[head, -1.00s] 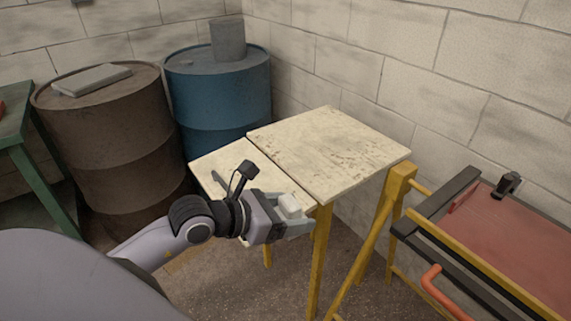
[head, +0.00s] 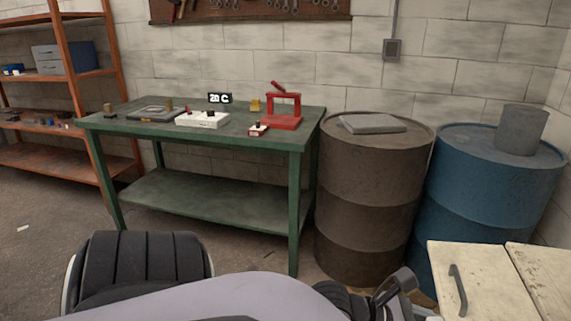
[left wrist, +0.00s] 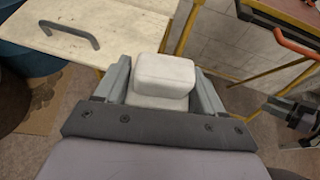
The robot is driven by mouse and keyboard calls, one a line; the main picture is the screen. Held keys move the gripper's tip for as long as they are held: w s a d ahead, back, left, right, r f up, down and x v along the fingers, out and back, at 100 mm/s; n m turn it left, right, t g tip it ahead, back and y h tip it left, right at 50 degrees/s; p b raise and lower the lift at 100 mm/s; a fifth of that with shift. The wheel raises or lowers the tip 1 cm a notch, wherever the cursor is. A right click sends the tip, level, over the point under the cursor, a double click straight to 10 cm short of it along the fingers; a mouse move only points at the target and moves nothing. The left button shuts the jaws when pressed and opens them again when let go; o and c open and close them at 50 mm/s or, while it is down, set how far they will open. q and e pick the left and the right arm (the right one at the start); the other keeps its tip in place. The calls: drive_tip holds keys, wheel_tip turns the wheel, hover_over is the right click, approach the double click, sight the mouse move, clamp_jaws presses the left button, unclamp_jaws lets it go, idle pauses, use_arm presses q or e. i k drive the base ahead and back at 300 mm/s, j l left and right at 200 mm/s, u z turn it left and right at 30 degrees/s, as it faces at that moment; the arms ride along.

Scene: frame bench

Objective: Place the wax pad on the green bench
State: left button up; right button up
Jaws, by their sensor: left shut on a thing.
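The wax pad is a white rounded block (left wrist: 163,76) in the left wrist view. My left gripper (left wrist: 163,88) is shut on it, with a finger on each side. In the head view the gripper and pad are out of the picture; only part of my left arm shows along the bottom edge. The green bench (head: 140,129) stands against the back wall at centre left, well beyond my arm. My right gripper is not in the head view; a dark mechanism at the right of the left wrist view cannot be made out clearly.
On the bench stand a red press (head: 283,122), a white device (head: 203,119), a grey plate (head: 155,113) and a display (head: 220,98). Brown (head: 370,190) and blue (head: 490,190) drums stand right of it. A cream-topped table (head: 475,285) is at lower right. Open floor lies before the bench.

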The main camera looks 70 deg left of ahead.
sight(238, 127)
drive_tip(key=j+u, duration=0.2)
drive_tip(key=u, duration=0.25)
drive_tip(key=i+j+u, duration=0.15)
drive_tip(key=u, duration=0.25)
drive_tip(key=i+j+u, duration=0.4)
drive_tip(key=j+u, duration=0.2)
drive_tip(key=i+j+u, duration=0.15)
drive_tip(key=i, duration=0.2)
drive_tip(key=i+j+u, duration=0.2)
drive_tip(key=i+j, duration=0.2)
drive_tip(key=i, duration=0.25)
drive_tip(key=i+j, duration=0.25)
drive_tip(key=i, duration=0.25)
